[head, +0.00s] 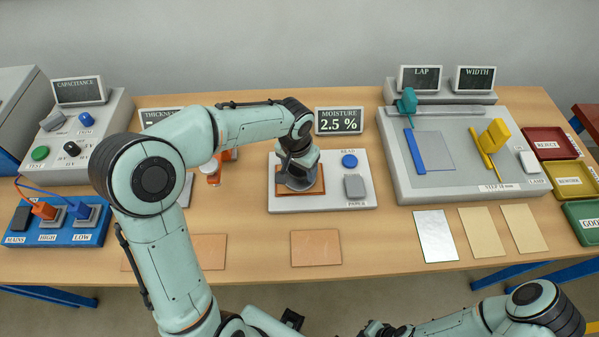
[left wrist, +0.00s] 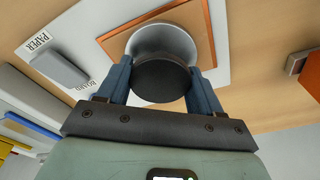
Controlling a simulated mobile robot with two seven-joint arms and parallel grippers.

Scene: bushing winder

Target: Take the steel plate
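The steel plate (head: 435,236) is a silvery, pale rectangle lying flat near the table's front edge, right of centre in the head view. My left gripper (head: 297,168) is far from it, over the moisture station. In the left wrist view its blue fingers (left wrist: 162,88) close on both sides of a black knob (left wrist: 162,80) on a round silver-white probe. The probe stands on a brown board (left wrist: 200,18). My right arm crosses the bottom right of the head view; its gripper (head: 384,330) is cut off by the lower edge.
Two cream sheets (head: 481,232) lie right of the plate. A brown board (head: 316,248) lies left of it, with bare table between. The lap station (head: 405,185) stands behind it. Red, yellow and green trays (head: 580,222) line the right edge. The moisture display (head: 339,121) reads 2.5 %.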

